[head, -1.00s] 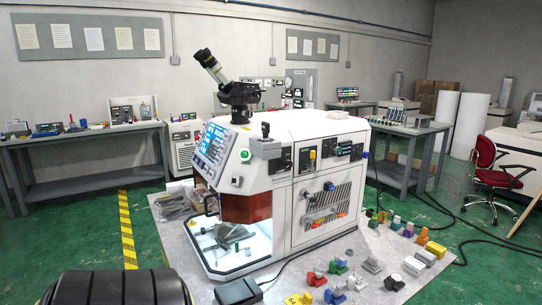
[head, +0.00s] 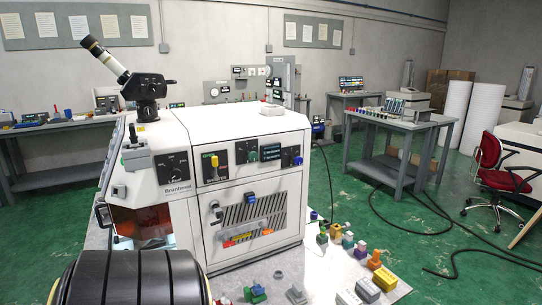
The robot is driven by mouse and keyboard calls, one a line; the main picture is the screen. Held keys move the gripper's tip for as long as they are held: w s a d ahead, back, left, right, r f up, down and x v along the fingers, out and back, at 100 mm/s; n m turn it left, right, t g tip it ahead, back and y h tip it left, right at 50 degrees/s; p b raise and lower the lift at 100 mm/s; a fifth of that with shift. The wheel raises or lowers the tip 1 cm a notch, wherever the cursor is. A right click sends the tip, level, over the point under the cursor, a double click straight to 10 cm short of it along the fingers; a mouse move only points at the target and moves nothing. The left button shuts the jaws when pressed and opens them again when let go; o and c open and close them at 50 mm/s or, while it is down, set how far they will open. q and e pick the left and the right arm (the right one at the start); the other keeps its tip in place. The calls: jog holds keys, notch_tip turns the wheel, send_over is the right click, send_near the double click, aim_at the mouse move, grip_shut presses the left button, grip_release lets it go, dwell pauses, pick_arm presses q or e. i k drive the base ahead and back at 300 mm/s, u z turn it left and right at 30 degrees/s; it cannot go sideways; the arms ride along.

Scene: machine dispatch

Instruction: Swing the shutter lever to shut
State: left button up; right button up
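The white machine (head: 255,140) stands on a table in the left half of the head view, its side panels facing me. A small lever with a yellow handle (head: 214,161) stands about upright on a dark plate on its upper side panel. A grey box with a dark upright stick (head: 133,136) is at the machine's upper front corner. No label I can read says which one is the shutter lever. Neither of my grippers is in view. A black ribbed rounded part, which may be mine, covers the lower left and hides the machine's lower front.
Several small coloured parts (head: 340,240) lie on the table right of the machine. A microscope-like eyepiece (head: 105,58) rises from its top. Green floor (head: 400,235) is open to the right, with a black cable and a red chair (head: 490,165).

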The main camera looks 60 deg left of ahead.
aim_at(215, 158)
jog(key=i, duration=1.1)
jog(key=u, duration=3.65)
